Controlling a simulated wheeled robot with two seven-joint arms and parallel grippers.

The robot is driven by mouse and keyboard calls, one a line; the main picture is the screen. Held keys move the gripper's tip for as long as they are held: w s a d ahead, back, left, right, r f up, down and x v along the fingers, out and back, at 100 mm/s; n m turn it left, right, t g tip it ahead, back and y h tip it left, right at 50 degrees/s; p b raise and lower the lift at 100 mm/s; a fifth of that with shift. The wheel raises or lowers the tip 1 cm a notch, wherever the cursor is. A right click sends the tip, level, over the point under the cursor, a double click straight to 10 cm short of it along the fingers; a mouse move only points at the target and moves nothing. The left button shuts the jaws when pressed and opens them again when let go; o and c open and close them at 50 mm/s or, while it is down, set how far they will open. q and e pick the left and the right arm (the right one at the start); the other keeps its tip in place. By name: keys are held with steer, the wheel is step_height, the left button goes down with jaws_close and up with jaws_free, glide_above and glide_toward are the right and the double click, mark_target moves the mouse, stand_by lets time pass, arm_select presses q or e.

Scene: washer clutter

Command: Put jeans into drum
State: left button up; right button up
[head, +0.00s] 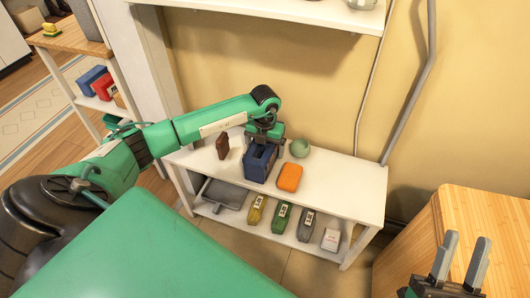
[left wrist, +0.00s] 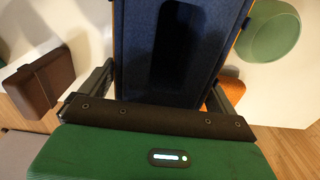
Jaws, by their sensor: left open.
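The folded dark-blue jeans (head: 258,166) stand on the white shelf's top board, between a brown block and an orange item. My left gripper (head: 264,140) is right over them, open. In the left wrist view the jeans (left wrist: 200,80) fill the space between its two fingers, with a dark fold in the middle. I cannot tell whether the fingers touch the cloth. My right gripper (head: 464,240) is at the lower right, open and empty, with its two fingers pointing up. No drum is in view.
Near the jeans are the brown block (head: 222,145), orange item (head: 289,177) and green bowl-like object (head: 300,148). The white shelf (head: 350,185) has several boxes and a grey dustpan-like item (head: 223,194) below. A wooden cabinet (head: 490,215) stands right.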

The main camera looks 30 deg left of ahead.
arm_select(q)
steer(key=shift+f, duration=0.5)
steer(key=shift+c, duration=0.4)
steer(key=c, duration=1.4)
steer(key=shift+r, duration=0.15)
